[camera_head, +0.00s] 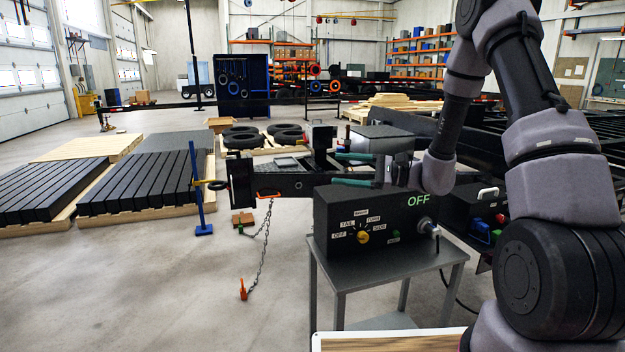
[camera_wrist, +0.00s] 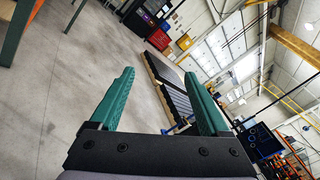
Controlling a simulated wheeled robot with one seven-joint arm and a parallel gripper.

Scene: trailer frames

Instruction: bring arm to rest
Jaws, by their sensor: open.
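My gripper (camera_head: 355,169) is in the head view, above the black control box (camera_head: 340,208) and pointing left. Its two green fingers are apart with nothing between them. In the wrist view my gripper (camera_wrist: 160,100) also shows open and empty, with the floor and the far hall beyond it. My arm comes in from the right side of the head view.
The box stands on a grey metal table (camera_head: 440,256). A black trailer tongue (camera_head: 290,182) with a hanging chain (camera_head: 264,232) lies behind it. Black slats on pallets (camera_head: 140,185) and a blue stand (camera_head: 197,190) are at left. The floor at front left is clear.

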